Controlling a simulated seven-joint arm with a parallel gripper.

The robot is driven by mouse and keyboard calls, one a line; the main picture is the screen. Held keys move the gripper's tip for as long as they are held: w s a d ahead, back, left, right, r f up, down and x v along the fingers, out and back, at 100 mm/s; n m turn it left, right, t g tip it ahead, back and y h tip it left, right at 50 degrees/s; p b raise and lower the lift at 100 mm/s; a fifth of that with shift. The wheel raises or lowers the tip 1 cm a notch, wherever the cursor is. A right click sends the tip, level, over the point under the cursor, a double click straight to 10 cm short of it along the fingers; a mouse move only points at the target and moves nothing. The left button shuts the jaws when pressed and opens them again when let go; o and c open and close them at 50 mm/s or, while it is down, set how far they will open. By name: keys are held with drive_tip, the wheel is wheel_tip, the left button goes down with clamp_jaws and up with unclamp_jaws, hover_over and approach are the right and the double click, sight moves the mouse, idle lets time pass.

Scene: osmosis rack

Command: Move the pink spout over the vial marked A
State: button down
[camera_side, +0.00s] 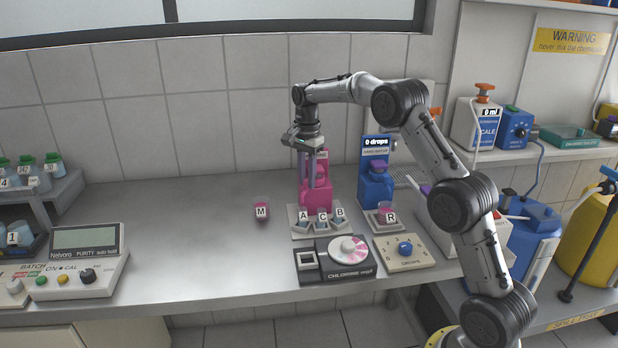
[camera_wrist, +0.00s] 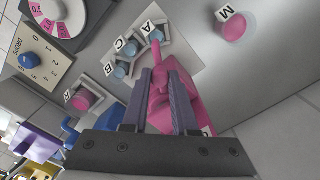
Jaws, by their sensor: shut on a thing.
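The pink dispenser (camera_side: 316,198) stands at the back of a pale tray (camera_side: 298,233). Its pink spout (camera_wrist: 158,57) points toward the vial marked A (camera_wrist: 155,35) in the wrist view, and its tip appears at or over that vial's near edge; exact alignment is hard to tell. The vials marked C (camera_wrist: 125,50) and B (camera_wrist: 120,70) sit beside A on the tray. My gripper (camera_side: 318,184) reaches down from above and is shut on the pink spout; in the wrist view its fingers (camera_wrist: 162,78) lie on both sides of the pink part.
A pink-filled beaker marked M (camera_side: 261,210) stands left of the tray. A blue dispenser (camera_side: 376,186) with a vial marked R (camera_side: 387,214) is to the right. The chlorine dial box (camera_side: 336,263) and drops box (camera_side: 404,252) are in front. The bench's left middle is clear.

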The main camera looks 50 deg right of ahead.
sight(307, 179)
drive_tip(key=shift+w+r, duration=0.1)
idle(0.3)
drive_tip(key=c, duration=0.7)
unclamp_jaws()
wheel_tip(307, 179, up, 14)
